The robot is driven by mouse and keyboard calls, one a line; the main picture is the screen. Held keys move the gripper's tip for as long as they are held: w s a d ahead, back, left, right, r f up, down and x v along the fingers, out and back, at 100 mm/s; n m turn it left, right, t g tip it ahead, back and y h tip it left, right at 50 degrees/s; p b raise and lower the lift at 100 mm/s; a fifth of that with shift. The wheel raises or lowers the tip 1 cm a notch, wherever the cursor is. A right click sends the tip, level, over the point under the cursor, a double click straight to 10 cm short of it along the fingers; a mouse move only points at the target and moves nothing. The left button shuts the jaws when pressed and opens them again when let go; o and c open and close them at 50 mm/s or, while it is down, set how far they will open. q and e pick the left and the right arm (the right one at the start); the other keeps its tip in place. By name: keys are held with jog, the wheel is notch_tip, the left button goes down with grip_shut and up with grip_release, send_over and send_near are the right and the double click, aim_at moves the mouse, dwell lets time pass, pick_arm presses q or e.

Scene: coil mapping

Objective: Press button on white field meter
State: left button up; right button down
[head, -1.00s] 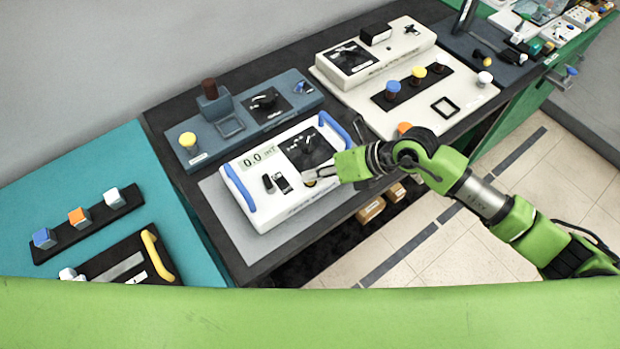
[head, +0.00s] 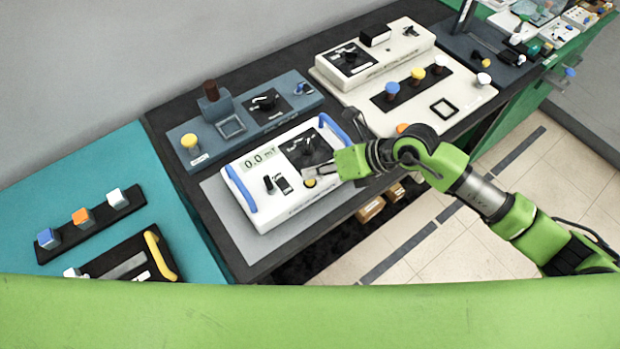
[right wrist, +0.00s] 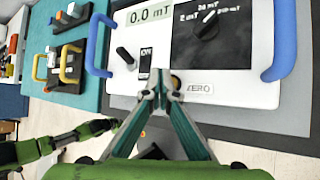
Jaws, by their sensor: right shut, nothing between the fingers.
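The white field meter (head: 268,208) has blue handles at both ends and a display reading 0.0 mT. In the right wrist view, the shut fingertips (right wrist: 161,78) lie between the black switch and the ZERO label. My left gripper (right wrist: 105,126) appears small at the lower left; its jaws are unclear.
The meter rests on a grey mat (head: 232,232). A blue-grey unit (head: 232,127) with a yellow knob stands behind it. A cream unit (head: 385,57) stands to the right. A teal table (head: 60,195) with colored switches is at the left.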

aim_at(313, 182)
jog(key=shift+r+p, duration=1.95)
jog(key=shift+r, duration=0.6)
